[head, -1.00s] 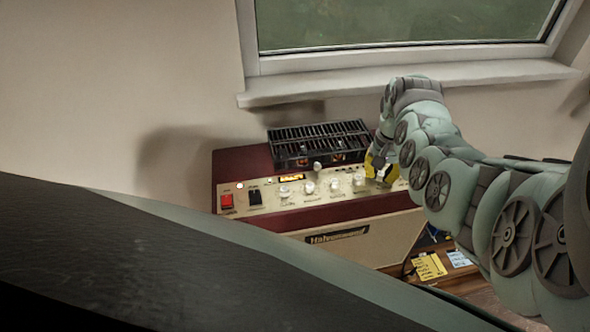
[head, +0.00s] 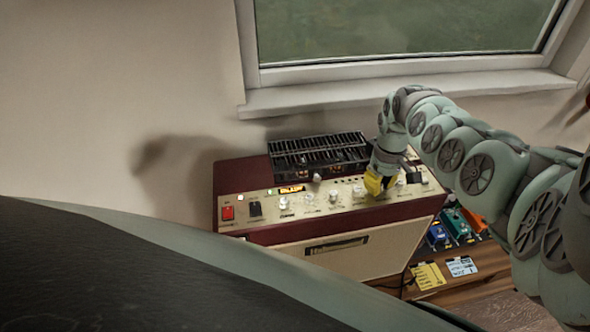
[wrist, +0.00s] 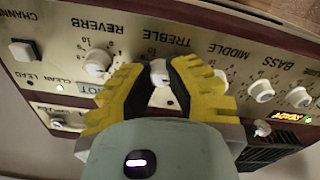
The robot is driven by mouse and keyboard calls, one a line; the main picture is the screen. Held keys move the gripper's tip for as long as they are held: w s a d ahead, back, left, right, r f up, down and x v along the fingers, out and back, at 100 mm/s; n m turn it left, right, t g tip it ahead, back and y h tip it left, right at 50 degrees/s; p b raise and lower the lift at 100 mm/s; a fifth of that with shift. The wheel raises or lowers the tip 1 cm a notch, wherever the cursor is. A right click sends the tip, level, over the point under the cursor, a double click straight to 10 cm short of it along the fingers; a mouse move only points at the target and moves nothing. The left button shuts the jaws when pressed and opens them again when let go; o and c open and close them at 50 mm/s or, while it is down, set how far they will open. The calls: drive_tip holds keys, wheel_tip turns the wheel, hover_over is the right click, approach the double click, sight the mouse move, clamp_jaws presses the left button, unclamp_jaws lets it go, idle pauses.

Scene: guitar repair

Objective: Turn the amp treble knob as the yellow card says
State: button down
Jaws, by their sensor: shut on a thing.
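The amp (head: 345,248) stands below the window, with a cream control panel carrying several white knobs and switches. In the wrist view the treble knob (wrist: 159,72) sits under its upside-down "TREBLE" label. My gripper (wrist: 159,78), with yellow fingers, is shut on this knob, one finger on each side. In the head view my gripper (head: 376,184) is at the right part of the panel and hides the knob. The knob's pointer direction cannot be read. The yellow card (head: 428,275) lies at the lower right beside the amp; its writing is too small to read.
The reverb knob (wrist: 97,62) and middle knob (wrist: 219,80) flank the treble knob closely. A black ventilated cage (head: 318,155) rises behind the panel. A blue card (head: 461,266) and coloured pedals (head: 456,224) lie right of the amp. The window sill (head: 400,95) is above.

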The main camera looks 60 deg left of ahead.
drive_tip(key=n, duration=0.1)
drive_tip(key=n+b, duration=0.1)
drive_tip(key=shift+w+d+f+n, duration=0.1)
drive_tip(key=shift+f+n, duration=0.05)
drive_tip(key=shift+n, duration=0.25)
drive_tip(key=shift+n+b, duration=0.8)
drive_tip(key=shift+b, duration=0.05)
drive_tip(key=c, duration=0.9)
unclamp_jaws()
drive_tip(key=shift+o, duration=0.2)
drive_tip(key=shift+r, duration=0.2)
wheel_tip(320, 180, up, 12)
